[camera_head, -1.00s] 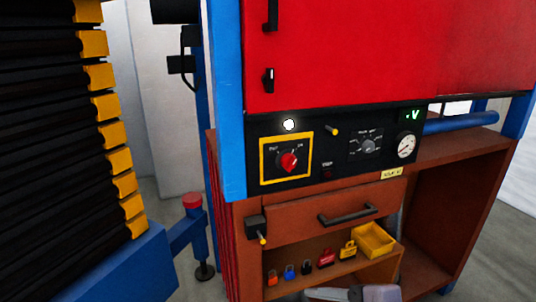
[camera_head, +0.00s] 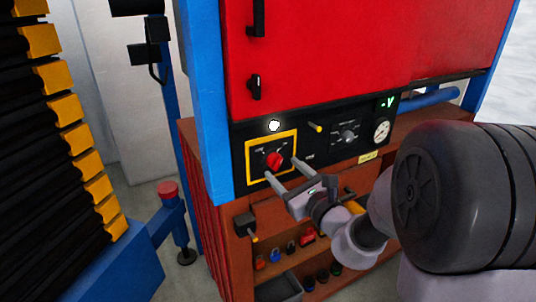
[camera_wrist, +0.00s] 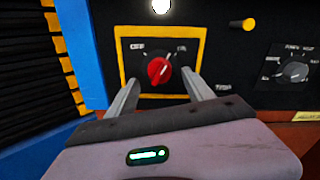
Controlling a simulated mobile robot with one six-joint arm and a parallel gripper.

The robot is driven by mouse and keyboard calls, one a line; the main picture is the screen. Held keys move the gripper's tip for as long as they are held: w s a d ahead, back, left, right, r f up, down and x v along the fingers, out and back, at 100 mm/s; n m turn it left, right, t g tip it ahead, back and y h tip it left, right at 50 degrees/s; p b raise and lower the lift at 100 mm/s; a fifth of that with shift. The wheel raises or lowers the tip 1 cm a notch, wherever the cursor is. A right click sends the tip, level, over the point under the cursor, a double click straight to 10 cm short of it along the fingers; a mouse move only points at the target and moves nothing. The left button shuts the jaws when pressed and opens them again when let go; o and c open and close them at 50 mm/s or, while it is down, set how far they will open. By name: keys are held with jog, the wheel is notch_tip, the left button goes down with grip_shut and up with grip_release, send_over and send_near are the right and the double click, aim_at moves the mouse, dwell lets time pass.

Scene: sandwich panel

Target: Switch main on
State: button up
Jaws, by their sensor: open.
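The main switch is a red rotary knob (camera_head: 274,160) on a black plate inside a yellow frame (camera_head: 248,165). In the wrist view the knob (camera_wrist: 159,71) shows an OFF mark at its upper left and another mark, hard to read, at its upper right. The knob looks tilted toward the upper right. My gripper (camera_head: 281,169) is open in front of the switch, its fingers pointing at the panel. In the wrist view the fingers (camera_wrist: 161,84) stand apart to the lower left and lower right of the knob. I cannot tell whether they touch the panel.
A lit white lamp (camera_head: 274,125) is above the switch. A yellow-tipped lever (camera_head: 316,127), a grey selector (camera_head: 348,137) and a gauge (camera_head: 382,130) lie to its right. A red cabinet door (camera_head: 370,45) is above. Several padlocks sit on the shelf below.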

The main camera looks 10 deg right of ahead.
aim_at(279, 166)
jog(key=shift+x, duration=1.5)
grip_shut()
jog(key=shift+r+m+p, duration=0.25)
jog(key=shift+m+p, duration=0.65)
jog(key=shift+p, duration=0.1)
jog(key=shift+f+m+p, duration=0.2)
jog(key=shift+m+p, duration=0.1)
jog(key=shift+m, duration=0.3)
grip_release()
